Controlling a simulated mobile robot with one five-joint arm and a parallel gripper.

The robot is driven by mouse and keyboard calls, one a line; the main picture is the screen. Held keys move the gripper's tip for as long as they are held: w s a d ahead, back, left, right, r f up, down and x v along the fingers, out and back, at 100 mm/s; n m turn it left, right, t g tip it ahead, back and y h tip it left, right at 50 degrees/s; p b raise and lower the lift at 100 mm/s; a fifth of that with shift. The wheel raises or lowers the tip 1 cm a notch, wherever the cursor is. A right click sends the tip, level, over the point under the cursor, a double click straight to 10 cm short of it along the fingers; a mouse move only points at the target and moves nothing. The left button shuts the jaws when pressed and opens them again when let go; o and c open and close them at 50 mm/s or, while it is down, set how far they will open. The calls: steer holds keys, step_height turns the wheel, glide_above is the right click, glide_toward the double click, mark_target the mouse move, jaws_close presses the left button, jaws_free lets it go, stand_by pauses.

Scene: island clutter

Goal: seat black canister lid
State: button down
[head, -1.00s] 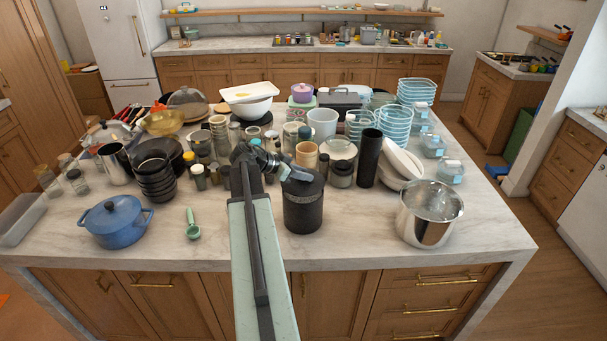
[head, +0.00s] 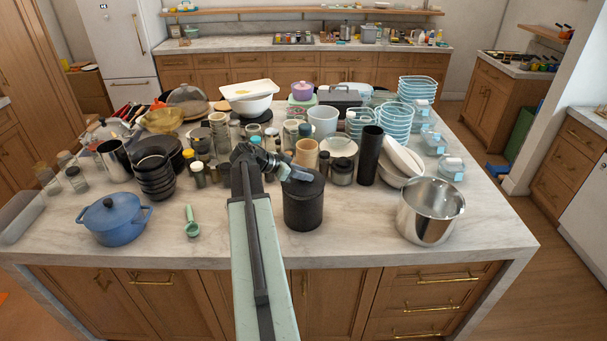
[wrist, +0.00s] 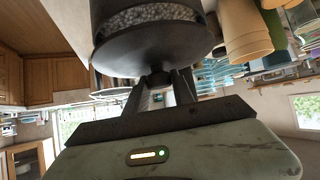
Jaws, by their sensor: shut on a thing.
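The black canister (head: 303,211) stands upright near the front of the island, just right of my arm. My gripper (head: 293,174) is at its top. In the wrist view my gripper (wrist: 158,80) is shut on the small knob of the dark round black canister lid (wrist: 155,50). Beyond the lid's edge a band of grey pebbly contents (wrist: 150,15) shows, with a dark wall around it. The lid is at the canister's mouth; I cannot tell whether it touches the rim all round.
Close behind the canister are jars, a tan cup (head: 307,152) and a tall black cylinder (head: 370,155). The front counter strip is mostly clear.

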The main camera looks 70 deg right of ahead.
mark_target(286, 186)
steer(key=shift+f, duration=0.15)
stand_by(0.5)
steer(key=shift+f+b, duration=0.35)
steer(key=shift+b, duration=0.1)
steer(key=shift+f+b, duration=0.55)
steer(key=c, duration=1)
jaws_free()
steer(key=p+v, duration=0.4)
steer(key=v, duration=0.3)
steer(key=shift+w+r, duration=0.2)
steer(key=shift+r, duration=0.1)
steer(key=shift+w+a+p, duration=0.1)
steer(key=shift+a+p, duration=0.1)
steer(key=shift+p, duration=0.1)
